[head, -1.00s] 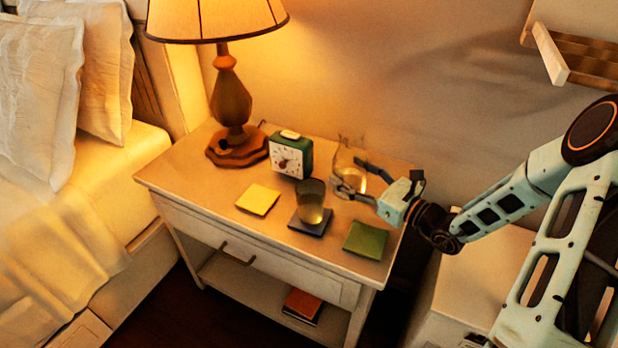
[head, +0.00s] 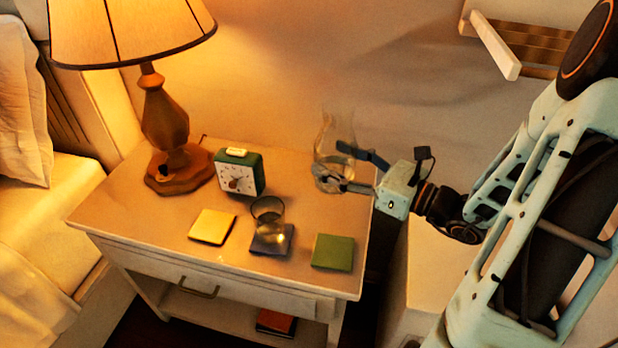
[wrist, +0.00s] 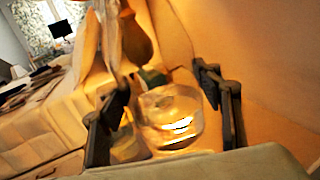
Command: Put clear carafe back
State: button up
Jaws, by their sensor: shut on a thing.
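The clear carafe (head: 327,148) stands upright at the back right of the nightstand (head: 120,200) in the head view. It is see-through and hard to make out, with a narrow neck and a wider body. My gripper (head: 345,172) reaches in from the right and is shut on the carafe's body. In the wrist view the carafe (wrist: 172,115) sits between my two dark fingers. I cannot tell whether its base touches the nightstand top.
A clear glass (head: 267,222) stands on a dark coaster (head: 285,245). A yellow coaster (head: 212,226) and a green coaster (head: 333,251) lie on either side. A green clock (head: 239,172) and a lamp (head: 165,115) stand to the left. A wall shelf (head: 520,45) is at the upper right.

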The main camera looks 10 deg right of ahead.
jog(key=shift+s+r, duration=0.15)
jog(key=shift+r, duration=0.15)
jog(key=shift+w+a+f+b, duration=0.15)
jog(key=shift+w+f+b, duration=1.45)
jog(key=shift+w+f, duration=1.75)
jog(key=shift+w+a+f+b, duration=0.15)
jog(key=shift+w+f+b, duration=1.4)
jog(key=shift+w+f, duration=1.8)
jog(key=shift+w+r, duration=0.25)
jog(key=shift+r, duration=0.05)
jog(key=shift+f, duration=0.1)
jog(key=o, duration=1.9)
jog(key=shift+f, duration=0.1)
